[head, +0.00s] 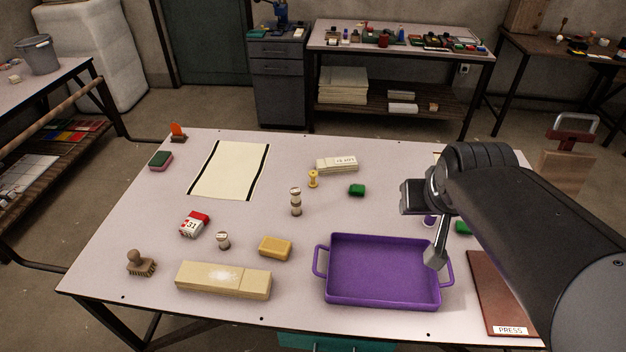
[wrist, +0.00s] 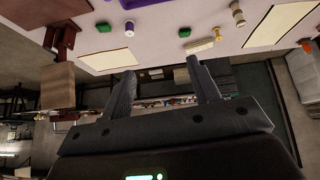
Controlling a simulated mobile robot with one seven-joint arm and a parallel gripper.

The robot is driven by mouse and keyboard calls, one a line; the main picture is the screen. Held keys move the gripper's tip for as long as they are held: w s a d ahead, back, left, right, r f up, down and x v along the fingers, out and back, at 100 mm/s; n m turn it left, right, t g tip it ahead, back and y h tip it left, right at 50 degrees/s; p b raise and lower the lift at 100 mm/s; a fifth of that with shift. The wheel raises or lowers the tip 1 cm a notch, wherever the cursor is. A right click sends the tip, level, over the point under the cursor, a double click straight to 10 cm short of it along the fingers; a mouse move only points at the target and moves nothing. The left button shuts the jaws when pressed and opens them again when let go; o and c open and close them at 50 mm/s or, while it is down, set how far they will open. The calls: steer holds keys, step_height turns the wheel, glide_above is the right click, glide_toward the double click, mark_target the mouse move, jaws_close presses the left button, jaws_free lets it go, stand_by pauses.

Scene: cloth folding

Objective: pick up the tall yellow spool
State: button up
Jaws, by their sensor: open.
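The yellow spool (head: 313,179) stands upright near the middle of the table, just in front of a pale labelled block. It also shows small at the upper right of the wrist view (wrist: 217,34). My gripper (wrist: 162,82) is open, with nothing between its two fingers in the wrist view. In the head view my gripper (head: 436,252) is partly hidden by my arm. It is over the right side of the table, well to the right of the spool and apart from it.
A taller cream spool with dark bands (head: 296,203) stands in front of the yellow one. A green block (head: 357,190) lies to its right, and the pale labelled block (head: 337,165) behind. A purple tray (head: 330,299) occupies the front right. A cream sheet (head: 230,170) lies left.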

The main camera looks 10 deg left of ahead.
steer(key=w+a+f+n+t+y, duration=0.1)
steer(key=w+a+f, duration=0.15)
steer(key=w, duration=0.55)
steer(key=w+a+f+n+t, duration=0.1)
steer(key=w+a+f, duration=0.1)
steer(key=w+f, duration=0.35)
steer(key=w+a+f+n+t+y, duration=0.1)
steer(key=w+a, duration=0.1)
steer(key=w, duration=0.7)
steer(key=n+t+y, duration=0.2)
steer(key=y, duration=0.3)
glide_toward(315, 176)
steer(key=s, duration=0.1)
steer(key=shift+w+r, duration=0.1)
steer(key=shift+r, duration=0.05)
steer(key=x, duration=1)
steer(key=shift+w, duration=0.25)
steer(key=shift+c, duration=0.6)
steer(key=shift+d, duration=0.1)
steer(key=c, duration=0.9)
steer(key=shift+c, duration=0.2)
